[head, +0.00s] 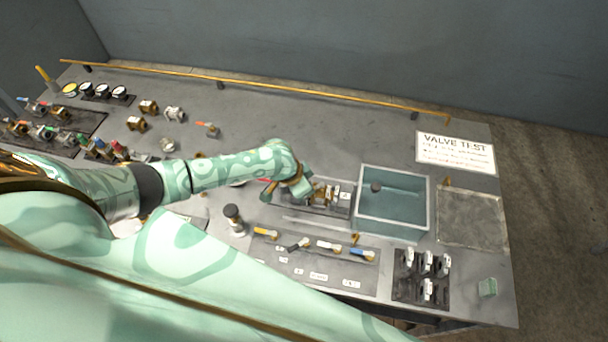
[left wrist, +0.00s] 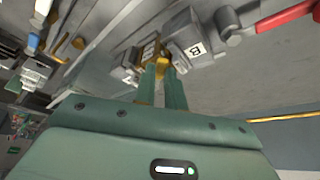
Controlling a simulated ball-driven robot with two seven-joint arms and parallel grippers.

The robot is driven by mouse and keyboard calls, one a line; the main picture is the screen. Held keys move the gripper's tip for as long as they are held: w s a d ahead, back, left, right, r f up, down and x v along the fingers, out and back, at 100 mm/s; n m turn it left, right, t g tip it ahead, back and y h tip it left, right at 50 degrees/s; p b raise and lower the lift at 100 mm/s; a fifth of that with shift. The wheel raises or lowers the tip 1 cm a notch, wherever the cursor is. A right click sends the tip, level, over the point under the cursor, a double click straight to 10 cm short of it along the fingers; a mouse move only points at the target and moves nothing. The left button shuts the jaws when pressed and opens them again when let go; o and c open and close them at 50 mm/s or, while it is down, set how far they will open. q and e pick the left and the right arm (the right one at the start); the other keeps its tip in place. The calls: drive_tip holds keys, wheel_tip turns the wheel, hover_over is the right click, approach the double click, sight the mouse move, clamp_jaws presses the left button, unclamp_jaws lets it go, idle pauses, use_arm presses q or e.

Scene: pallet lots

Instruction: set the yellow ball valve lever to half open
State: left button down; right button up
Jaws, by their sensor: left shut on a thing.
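The yellow ball valve lever (left wrist: 161,67) shows in the left wrist view between my fingertips, in front of a row of grey and brass valve bodies. My left gripper (left wrist: 162,76) is shut on this lever. In the head view my left gripper (head: 306,191) reaches down at the left end of the small valve rack (head: 332,206), and my wrist hides part of the rack. The lever's exact angle is hard to tell because the fingers cover much of it. My right gripper is not in view.
A valve with a red lever (left wrist: 285,17) and a label B stands close beside the held one. A water tank (head: 392,228) is right of the rack. A panel with several levers (head: 315,262) lies in front. A dark-capped post (head: 233,217) stands at left.

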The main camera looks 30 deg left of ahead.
use_arm(q)
drive_tip(key=shift+s+d+n+p, duration=0.1)
drive_tip(key=shift+d+n+p, duration=0.1)
drive_tip(key=shift+n+p, duration=0.35)
drive_tip(key=c, duration=1.5)
unclamp_jaws()
drive_tip(key=shift+o, duration=0.2)
drive_tip(key=p+v, duration=0.4)
drive_tip(key=v, duration=1.2)
drive_tip(key=shift+s+d, duration=0.15)
drive_tip(key=shift+s, duration=0.05)
drive_tip(key=shift+r, duration=0.1)
